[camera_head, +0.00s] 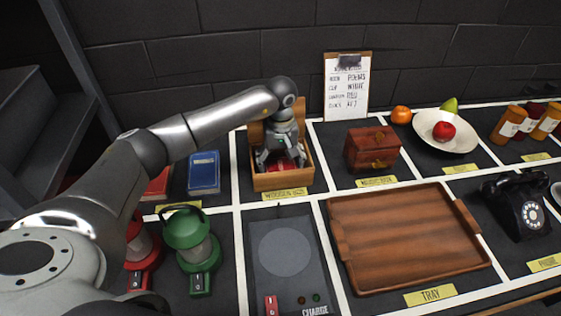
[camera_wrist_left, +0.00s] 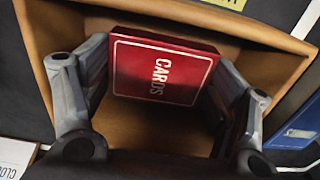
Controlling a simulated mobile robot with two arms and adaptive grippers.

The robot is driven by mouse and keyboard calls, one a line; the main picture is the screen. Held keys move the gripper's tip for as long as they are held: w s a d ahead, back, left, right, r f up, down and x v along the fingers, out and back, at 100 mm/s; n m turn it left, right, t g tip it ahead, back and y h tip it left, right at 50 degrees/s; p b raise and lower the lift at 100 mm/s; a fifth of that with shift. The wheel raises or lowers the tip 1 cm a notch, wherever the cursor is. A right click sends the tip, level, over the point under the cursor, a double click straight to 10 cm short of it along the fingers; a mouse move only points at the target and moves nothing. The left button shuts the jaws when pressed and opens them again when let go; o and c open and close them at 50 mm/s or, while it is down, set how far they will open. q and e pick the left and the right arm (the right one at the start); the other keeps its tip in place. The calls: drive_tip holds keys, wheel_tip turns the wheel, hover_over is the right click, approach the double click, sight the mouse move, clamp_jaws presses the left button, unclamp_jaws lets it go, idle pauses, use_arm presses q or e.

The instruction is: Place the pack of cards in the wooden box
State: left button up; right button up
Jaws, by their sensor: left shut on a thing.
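The red pack of cards (camera_wrist_left: 160,70), with the word CARDS on it, is between the fingers of my left gripper (camera_wrist_left: 160,95) in the left wrist view. My left gripper (camera_head: 280,160) is shut on the pack and reaches down into the open wooden box (camera_head: 284,182) in the head view. The pack shows as a bit of red inside the box, mostly hidden by the gripper. The box walls (camera_wrist_left: 60,25) surround the pack in the wrist view. I cannot tell whether the pack touches the box floor. My right gripper is not in view.
Left of the box lie a blue book (camera_head: 204,173) and a red one (camera_head: 158,184). A reddish wooden chest (camera_head: 371,149) stands to its right. In front are a green lantern (camera_head: 190,236), a charge pad (camera_head: 288,250) and a wooden tray (camera_head: 405,240).

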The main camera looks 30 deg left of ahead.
sight(281, 165)
use_arm(q)
drive_tip(key=shift+f, duration=0.2)
drive_tip(key=o, duration=0.8)
drive_tip(key=shift+c, duration=0.2)
drive_tip(key=shift+r, duration=0.2)
drive_tip(key=shift+r, duration=0.2)
wheel_tip(281, 165, up, 12)
drive_tip(key=b, duration=0.1)
drive_tip(key=shift+f+b, duration=0.2)
drive_tip(key=shift+b, duration=0.15)
